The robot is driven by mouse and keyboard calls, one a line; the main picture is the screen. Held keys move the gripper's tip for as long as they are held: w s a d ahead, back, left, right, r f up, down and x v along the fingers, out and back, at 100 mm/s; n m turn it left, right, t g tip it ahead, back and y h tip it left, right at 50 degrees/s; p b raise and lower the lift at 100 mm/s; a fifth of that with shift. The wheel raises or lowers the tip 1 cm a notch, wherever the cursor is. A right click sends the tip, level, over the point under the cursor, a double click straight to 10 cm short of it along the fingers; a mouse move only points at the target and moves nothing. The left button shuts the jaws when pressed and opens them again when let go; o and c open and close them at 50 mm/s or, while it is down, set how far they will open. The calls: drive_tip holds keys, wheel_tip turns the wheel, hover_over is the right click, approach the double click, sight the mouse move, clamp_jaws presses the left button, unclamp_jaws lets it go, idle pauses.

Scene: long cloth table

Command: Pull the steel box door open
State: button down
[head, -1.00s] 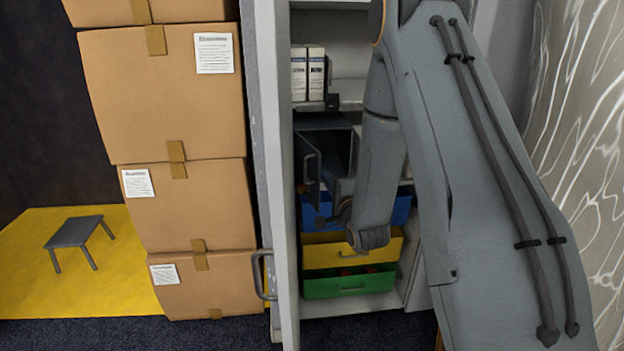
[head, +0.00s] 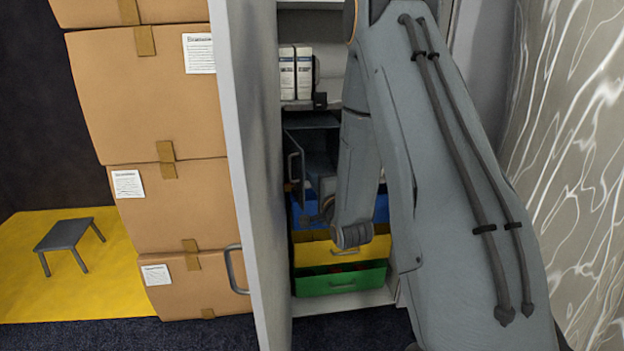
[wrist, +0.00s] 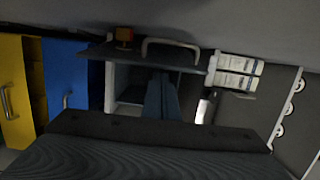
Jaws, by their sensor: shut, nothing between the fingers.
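The steel box (head: 318,122) is a dark grey box on a shelf inside the tall cabinet, above the coloured drawers. Its door, with a bar handle (head: 296,166), stands swung out at the box's left side in the head view. In the wrist view the door (wrist: 140,56) is seen nearly edge-on, its handle (wrist: 172,44) on the outer face. The box opening (wrist: 130,84) shows beside it. My gripper (wrist: 162,84) is shut and empty, its fingers in front of or inside the opening, clear of the handle. My arm hides part of the box in the head view.
The cabinet's tall door (head: 255,170) stands open on the left, beside stacked cartons (head: 170,205). Blue (head: 366,209), yellow (head: 312,252) and green (head: 325,283) drawers sit below the box. White packages (head: 297,72) stand above it. A marbled wall (head: 570,170) is on the right.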

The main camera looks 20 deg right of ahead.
drive_tip(key=s+b, duration=0.2)
drive_tip(key=s, duration=0.7)
drive_tip(key=s+a+f+n+g+p, duration=0.1)
drive_tip(key=s+a+f+n+g, duration=0.45)
drive_tip(key=n+g, duration=0.35)
drive_tip(key=s+a+r+n+g, duration=0.1)
drive_tip(key=s+n+g, duration=0.2)
drive_tip(key=s, duration=0.3)
drive_tip(key=s+a+r+n+g, duration=0.1)
drive_tip(key=s+a+n+g, duration=0.1)
drive_tip(key=s, duration=0.5)
drive_tip(key=s+a+r+n+g+p, duration=0.1)
drive_tip(key=s+a+r+n+g, duration=0.1)
drive_tip(key=s+n+g, duration=0.2)
drive_tip(key=s, duration=0.3)
drive_tip(key=shift+y, duration=0.3)
